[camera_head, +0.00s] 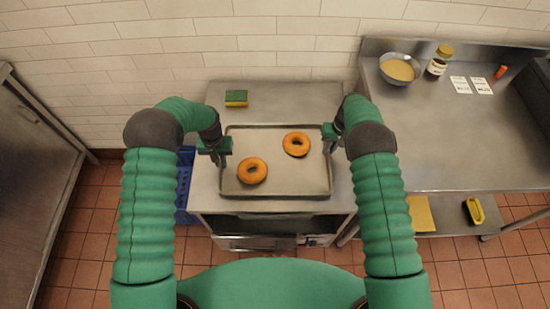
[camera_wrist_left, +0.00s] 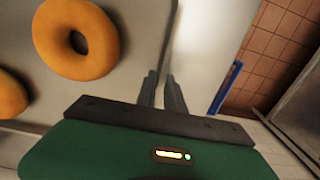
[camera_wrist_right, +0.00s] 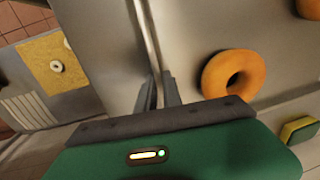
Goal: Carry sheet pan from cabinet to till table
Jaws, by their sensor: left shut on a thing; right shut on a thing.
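The sheet pan (camera_head: 277,180) is a grey metal tray lying over the steel cabinet top (camera_head: 285,92), with two bagels on it. One bagel (camera_head: 252,171) is at the front left and the other bagel (camera_head: 296,144) is at the back right. My left gripper (camera_head: 221,158) is shut on the pan's left rim; its fingers (camera_wrist_left: 162,92) straddle the rim in the left wrist view. My right gripper (camera_head: 329,145) is shut on the pan's right rim, which runs between its fingers (camera_wrist_right: 160,92) in the right wrist view. I cannot tell whether the pan touches the cabinet top.
A green and yellow sponge (camera_head: 236,98) lies behind the pan. A steel table (camera_head: 450,140) at right holds a bowl (camera_head: 399,68), a jar (camera_head: 439,60) and cards (camera_head: 471,85); its front is clear. A blue crate (camera_head: 185,185) stands left of the cabinet.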

